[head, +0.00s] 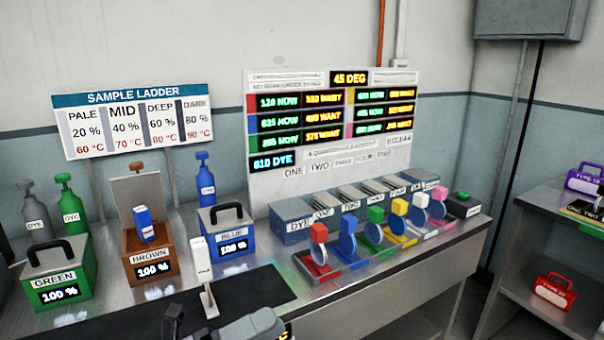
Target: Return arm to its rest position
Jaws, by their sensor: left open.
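My left gripper (188,325) shows at the bottom edge, left of centre, partly cut off by the frame. It is open, and I see nothing between its fingers. It is low in front of the black mat (245,297), close to a white upright block on a thin stand (201,260). Part of my grey arm shows beside it. My right gripper is not in view.
The green box (58,272), brown box (150,252) with raised lid, and blue box (228,232) stand behind the mat. A shelf (545,210) holds a red case (554,290).

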